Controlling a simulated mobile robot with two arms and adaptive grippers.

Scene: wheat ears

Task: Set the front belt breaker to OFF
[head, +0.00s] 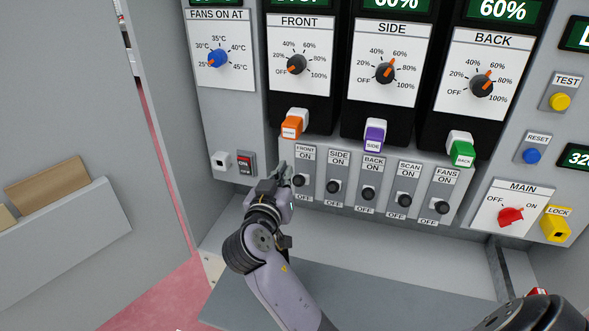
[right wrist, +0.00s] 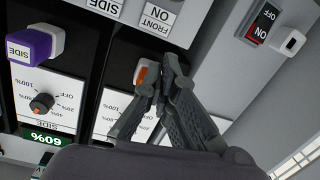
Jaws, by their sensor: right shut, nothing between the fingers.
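The front belt breaker (head: 299,181) is the leftmost of a row of small black toggles, with FRONT ON above it and OFF below. Its lever is small and partly crowded by my gripper, so I cannot tell its position. My right gripper (head: 280,171) is shut and empty, with its fingertips just left of this breaker; I cannot tell whether they touch. In the right wrist view, the shut fingertips (right wrist: 166,60) are near the upside-down FRONT ON label (right wrist: 158,18), and the toggle is out of frame. My left gripper is not in view.
Side, back, scan and fans toggles (head: 333,186) stand close to the right. An orange-and-white plug (head: 292,128) juts out above the front breaker. A red rocker switch (head: 245,163) is on the left. A grey ledge (head: 400,250) runs below the panel.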

